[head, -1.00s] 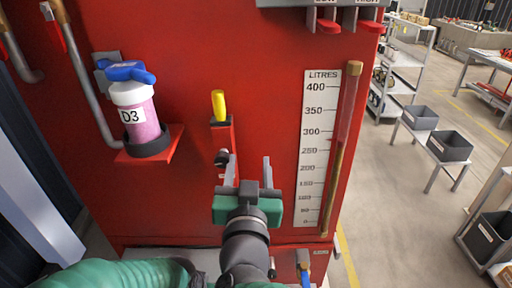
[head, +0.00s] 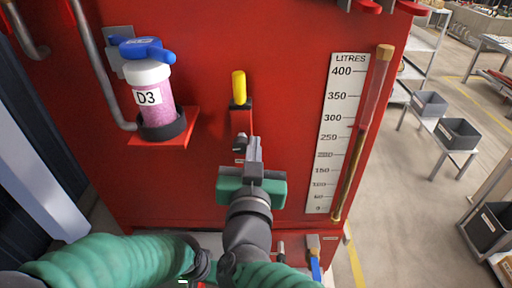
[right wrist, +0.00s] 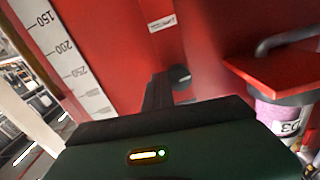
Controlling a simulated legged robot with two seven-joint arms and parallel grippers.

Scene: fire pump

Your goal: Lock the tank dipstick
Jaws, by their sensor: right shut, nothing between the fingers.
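The tank dipstick shows its yellow handle (head: 238,86) upright in a dark collar, on top of a red bracket on the red tank face. A small dark knob (head: 240,143) sticks out from the bracket below the handle. The knob also shows in the right wrist view (right wrist: 180,77). My right gripper (head: 254,145) is shut and empty, with its fingertips just right of the knob in the head view. Whether they touch the knob I cannot tell. My left gripper is not in view; a green arm shows at the lower left.
A litre scale (head: 335,135) with a sight tube (head: 362,130) stands right of the dipstick. A pink D3 canister (head: 152,100) sits on a red shelf (head: 180,128) to the left. A blue-handled valve (head: 314,260) is low down. Shelves and grey bins stand beyond the tank.

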